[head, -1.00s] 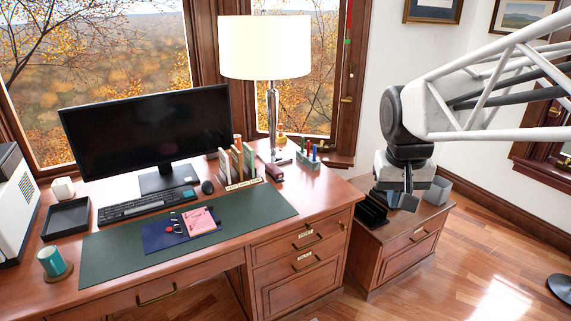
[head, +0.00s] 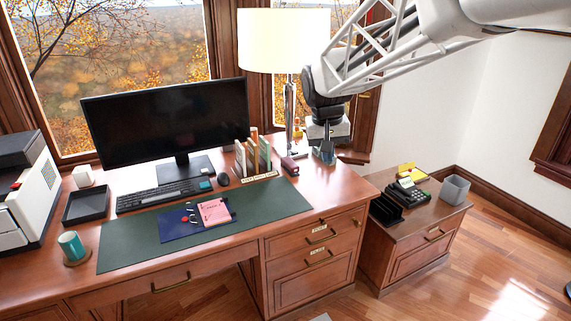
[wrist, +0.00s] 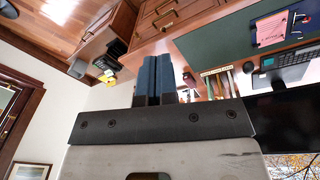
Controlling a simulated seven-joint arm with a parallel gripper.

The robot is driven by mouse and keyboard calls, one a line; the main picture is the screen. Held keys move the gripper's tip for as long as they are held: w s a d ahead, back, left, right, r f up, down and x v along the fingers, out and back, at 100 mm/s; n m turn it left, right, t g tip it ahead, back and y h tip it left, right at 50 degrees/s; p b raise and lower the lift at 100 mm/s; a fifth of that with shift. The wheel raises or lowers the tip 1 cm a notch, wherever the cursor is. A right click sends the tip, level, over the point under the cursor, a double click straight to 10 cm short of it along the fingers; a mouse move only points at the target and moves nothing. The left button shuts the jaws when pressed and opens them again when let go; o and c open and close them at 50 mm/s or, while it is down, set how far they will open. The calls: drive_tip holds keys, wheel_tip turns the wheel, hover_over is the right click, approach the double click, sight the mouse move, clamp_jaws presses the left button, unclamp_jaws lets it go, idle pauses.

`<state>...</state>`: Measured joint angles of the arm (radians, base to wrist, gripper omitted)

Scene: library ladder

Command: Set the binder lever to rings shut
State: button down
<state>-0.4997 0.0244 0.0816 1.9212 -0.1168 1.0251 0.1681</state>
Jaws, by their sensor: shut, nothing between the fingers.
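A dark blue flat item, which looks like the binder (head: 170,228), lies on the green desk mat with a pink sheet (head: 213,211) on its right part. Small metal and red parts show left of the sheet; they are too small to tell the lever's position. It also shows at the upper right of the wrist view, with the pink sheet (wrist: 270,28). My gripper (head: 325,156) is above the back right of the desk, beside the lamp, well apart from the binder. Its blue fingers (wrist: 154,62) are shut and empty in the wrist view.
The monitor (head: 165,120), keyboard (head: 160,194) and upright folders (head: 252,155) stand behind the green mat (head: 275,200). The lamp (head: 284,40) and a stapler-like item (head: 289,166) are near my gripper. A black tray (head: 86,205) and a teal mug (head: 71,245) are at left.

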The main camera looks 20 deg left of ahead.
drive_tip(key=w+a+f+n, duration=0.1)
drive_tip(key=w+a+f, duration=0.15)
drive_tip(key=a, duration=0.65)
drive_tip(key=w+a+f+n, duration=0.1)
drive_tip(key=a+f, duration=0.2)
drive_tip(key=a, duration=0.7)
drive_tip(key=w+a+f, duration=0.1)
drive_tip(key=a+f, duration=0.2)
drive_tip(key=a, duration=0.6)
drive_tip(key=s+a+f+n, duration=0.1)
drive_tip(key=s+a+f, duration=0.1)
drive_tip(key=a+f, duration=0.3)
drive_tip(key=s+a+f+n, duration=0.1)
drive_tip(key=s+a+f, duration=0.2)
drive_tip(key=a, duration=1)
drive_tip(key=s+a+f+h, duration=0.1)
drive_tip(key=s+a+f, duration=0.1)
drive_tip(key=a+f, duration=0.4)
drive_tip(key=a, duration=0.3)
drive_tip(key=shift+s+f+n, duration=0.2)
drive_tip(key=shift+f+n, duration=0.2)
drive_tip(key=shift+f, duration=0.1)
